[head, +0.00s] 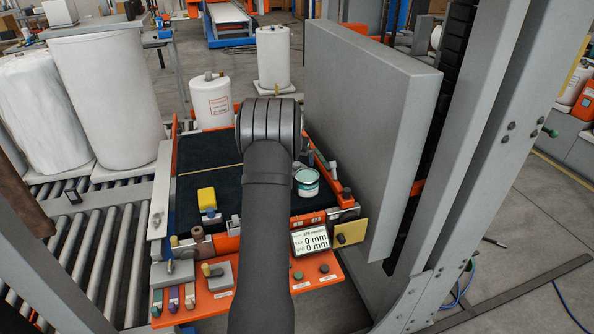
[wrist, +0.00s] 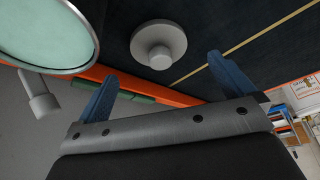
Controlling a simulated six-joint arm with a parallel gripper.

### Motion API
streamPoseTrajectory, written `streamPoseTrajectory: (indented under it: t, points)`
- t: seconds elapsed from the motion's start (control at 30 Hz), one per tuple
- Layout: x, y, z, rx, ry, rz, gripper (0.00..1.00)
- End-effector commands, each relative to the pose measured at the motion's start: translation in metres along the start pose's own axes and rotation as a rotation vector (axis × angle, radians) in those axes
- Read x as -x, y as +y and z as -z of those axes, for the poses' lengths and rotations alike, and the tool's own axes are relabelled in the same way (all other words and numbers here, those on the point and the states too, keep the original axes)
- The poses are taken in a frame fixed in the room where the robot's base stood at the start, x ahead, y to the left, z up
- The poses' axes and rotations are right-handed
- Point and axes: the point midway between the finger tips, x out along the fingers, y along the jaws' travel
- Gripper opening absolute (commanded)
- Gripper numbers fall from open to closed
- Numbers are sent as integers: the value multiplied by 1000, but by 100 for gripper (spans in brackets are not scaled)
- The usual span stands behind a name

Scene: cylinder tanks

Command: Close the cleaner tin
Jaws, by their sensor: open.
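The cleaner tin (head: 307,183) stands upright on the dark mat, just right of my arm in the head view. It has a white and teal side. In the wrist view the tin (wrist: 45,28) fills the top left corner, its round pale teal top inside a metal rim. A grey disc with a central knob, which looks like a lid (wrist: 158,45), lies apart from the tin on the mat. My gripper (wrist: 162,70) is open, its two blue fingers spread on either side of the knob in the picture, with nothing between them. My arm hides the gripper in the head view.
A yellow block (head: 207,199) lies on the mat's left. An orange front ledge (head: 215,305) carries small knobs and a display (head: 311,242). A tall grey panel (head: 370,120) stands close on the right. The mat's back left (head: 207,150) is clear.

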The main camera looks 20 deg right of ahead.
Motion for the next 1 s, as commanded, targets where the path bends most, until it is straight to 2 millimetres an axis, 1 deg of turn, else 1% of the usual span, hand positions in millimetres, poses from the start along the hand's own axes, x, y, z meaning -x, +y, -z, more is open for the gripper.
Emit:
streamPoseTrajectory:
  t: [0.2, 0.33, 0.4, 0.57, 0.6, 0.67, 0.7, 0.83, 1.0]
  points:
    - [-29, 1, -7, 0, -4, -1, 99]
    - [-46, 1, -6, 0, -2, -1, 99]
    - [-49, 1, -6, 0, 0, 0, 99]
    - [-49, 1, -6, 0, 1, 0, 99]
    - [-49, 1, -6, 0, 1, 0, 97]
    - [-49, 1, -6, 0, 1, 0, 85]
    - [-49, 1, -6, 0, 1, 0, 77]
    - [-49, 1, -6, 0, 1, 0, 51]
    - [-49, 1, -6, 0, 1, 0, 51]
